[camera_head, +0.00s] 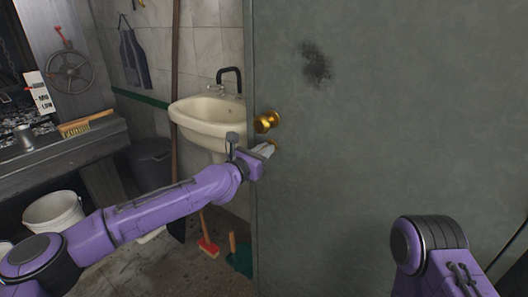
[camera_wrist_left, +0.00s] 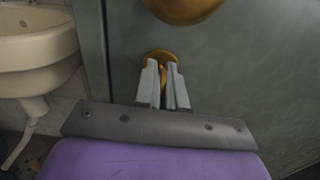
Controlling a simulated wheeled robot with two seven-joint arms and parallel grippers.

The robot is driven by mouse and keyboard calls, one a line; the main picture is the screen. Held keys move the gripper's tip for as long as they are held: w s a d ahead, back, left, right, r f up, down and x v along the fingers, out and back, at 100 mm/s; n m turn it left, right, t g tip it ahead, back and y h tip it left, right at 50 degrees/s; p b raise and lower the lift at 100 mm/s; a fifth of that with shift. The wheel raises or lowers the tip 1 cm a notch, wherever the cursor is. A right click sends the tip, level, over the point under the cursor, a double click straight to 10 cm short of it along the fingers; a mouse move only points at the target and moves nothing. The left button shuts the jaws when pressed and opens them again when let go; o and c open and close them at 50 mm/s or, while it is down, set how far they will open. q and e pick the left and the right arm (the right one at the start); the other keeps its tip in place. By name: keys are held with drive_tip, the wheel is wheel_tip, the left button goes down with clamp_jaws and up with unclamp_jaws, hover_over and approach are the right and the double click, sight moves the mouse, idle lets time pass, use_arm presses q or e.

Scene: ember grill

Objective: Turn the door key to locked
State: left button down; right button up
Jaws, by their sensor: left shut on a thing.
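The grey-green door (camera_head: 390,110) fills the right half of the head view. A brass knob (camera_head: 267,122) sticks out near its left edge, and its underside shows at the top of the left wrist view (camera_wrist_left: 184,8). Below the knob is the brass key (camera_wrist_left: 172,74) in its round lock plate (camera_wrist_left: 158,55). My left gripper (camera_head: 266,149) is at the lock; in the left wrist view its two grey fingers (camera_wrist_left: 167,78) are shut on the key, one on each side. The fingers hide much of the key. My right gripper is out of view.
A cream washbasin (camera_head: 208,116) stands left of the door edge. A white bucket (camera_head: 54,214), a dark bin (camera_head: 152,162), a red brush (camera_head: 208,246) and a green dustpan (camera_head: 238,256) are on the floor. The grill counter (camera_head: 75,145) is at the left.

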use_arm(q)
drive_tip(key=m+b, duration=0.3)
drive_tip(key=shift+f, duration=0.2)
drive_tip(key=m+b, duration=0.3)
drive_tip(key=m, duration=0.1)
drive_tip(key=shift+r+m, duration=0.1)
drive_tip(key=shift+m, duration=0.3)
drive_tip(key=m+b, duration=0.2)
drive_tip(key=m, duration=0.2)
drive_tip(key=shift+m+b, duration=0.3)
drive_tip(key=shift+r+m+b, duration=0.1)
drive_tip(key=shift+m+b, duration=0.65)
drive_tip(key=shift+m, duration=1.85)
drive_tip(key=c, duration=1.3)
unclamp_jaws()
